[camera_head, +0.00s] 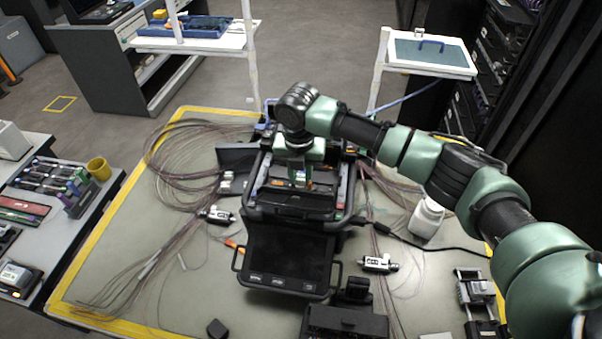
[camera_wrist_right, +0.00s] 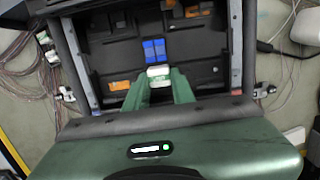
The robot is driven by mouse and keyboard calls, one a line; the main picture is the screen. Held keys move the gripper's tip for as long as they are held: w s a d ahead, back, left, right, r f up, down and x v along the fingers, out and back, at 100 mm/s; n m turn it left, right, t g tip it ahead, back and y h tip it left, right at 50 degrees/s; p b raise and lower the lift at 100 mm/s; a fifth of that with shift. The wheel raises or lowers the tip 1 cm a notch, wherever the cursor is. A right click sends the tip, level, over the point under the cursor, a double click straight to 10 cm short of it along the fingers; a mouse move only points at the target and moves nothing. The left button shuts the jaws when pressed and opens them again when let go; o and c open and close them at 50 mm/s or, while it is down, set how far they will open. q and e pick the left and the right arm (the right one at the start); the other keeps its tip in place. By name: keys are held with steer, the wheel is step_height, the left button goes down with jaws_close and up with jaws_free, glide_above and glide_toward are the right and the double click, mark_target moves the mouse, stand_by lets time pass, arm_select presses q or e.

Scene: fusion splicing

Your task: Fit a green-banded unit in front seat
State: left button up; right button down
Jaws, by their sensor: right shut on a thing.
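The fusion splicer (camera_head: 292,207) stands open in the middle of the bench, its screen (camera_head: 290,258) tilted toward me. My right gripper (camera_head: 300,178) reaches down into its open bay. In the right wrist view my right gripper (camera_wrist_right: 160,88) is shut on a small pale unit (camera_wrist_right: 158,71), held low between the green fingertips. Its band is too small to make out clearly. A blue block (camera_wrist_right: 154,49) sits in the bay just beyond the unit. I cannot tell whether the unit touches the bay floor; the front seat is not clearly visible. My left gripper is out of view.
Fibre bundles (camera_head: 185,150) lie left of the splicer. A side table holds a rack of coloured units (camera_head: 75,190) and a yellow cup (camera_head: 99,168). Small grey devices (camera_head: 378,264) and a white bottle (camera_head: 427,218) stand on the right. Bay walls (camera_wrist_right: 235,50) flank the gripper.

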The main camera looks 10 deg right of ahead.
steer(key=shift+s+a+f, duration=0.15)
steer(key=shift+s+a, duration=0.1)
steer(key=shift+a, duration=0.05)
stand_by(0.4)
steer(key=c, duration=1.4)
jaws_free()
steer(key=o, duration=0.3)
steer(key=shift+a+f, duration=0.1)
steer(key=shift+f, duration=0.05)
